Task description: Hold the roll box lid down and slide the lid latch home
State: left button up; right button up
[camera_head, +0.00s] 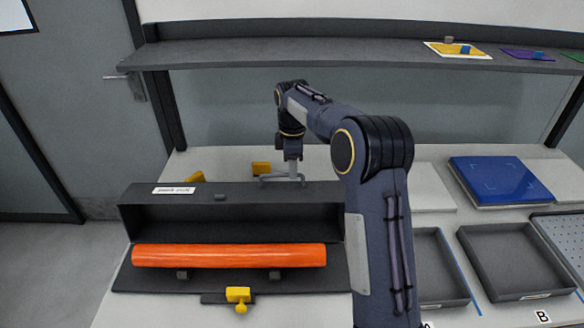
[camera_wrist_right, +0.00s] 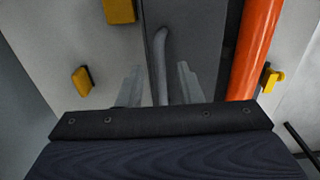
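The dark roll box lid (camera_head: 235,220) stands raised behind the orange roll (camera_head: 229,255), with a white label on its top edge. In the right wrist view the lid (camera_wrist_right: 205,35) carries a grey curved bar (camera_wrist_right: 160,45), and the orange roll (camera_wrist_right: 252,45) is to its right. The yellow lid latch (camera_head: 238,294) is at the box's front edge; it shows in the wrist view (camera_wrist_right: 271,79). My right gripper (camera_head: 290,178) is behind the lid. Its fingers (camera_wrist_right: 160,85) are apart, one on each side of the bar; contact is unclear. My left gripper is out of view.
Yellow blocks (camera_head: 262,168) (camera_head: 195,177) sit on the table behind the lid. A dark shelf (camera_head: 320,52) runs above the back. Right of my arm are a blue panel (camera_head: 502,181) and dark trays (camera_head: 515,262). My right arm crosses in front of the lid's right end.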

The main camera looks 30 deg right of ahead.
jog(key=shift+f, duration=0.7)
grip_shut()
